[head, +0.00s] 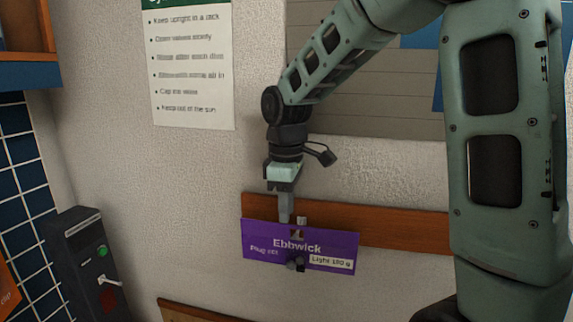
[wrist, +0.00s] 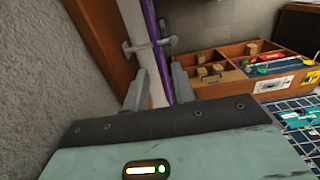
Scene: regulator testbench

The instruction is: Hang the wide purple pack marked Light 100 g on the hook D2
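The wide purple pack (head: 285,257), marked Ebbwick, Plug kit and Light 100 g, is upright in front of a wooden rail in the head view. In the wrist view the pack (wrist: 152,38) shows edge-on. A pale peg (wrist: 137,47) reaches from the rail towards the pack, and its end shows on the pack's far side; it appears to pass through. A light peg end (head: 301,220) also shows at the pack's top. My gripper (wrist: 158,90) is at the pack's top edge, fingers apart on either side of it. The gripper (head: 285,215) shows side-on in the head view. No D2 label is readable.
The wooden rail (head: 405,228) runs along the rough wall. A dark fitting (head: 300,266) shows at the pack's lower middle. A dark box (head: 85,262) with a green button stands left. A wooden compartment tray (wrist: 235,72) and wire grid (wrist: 300,125) lie right in the wrist view.

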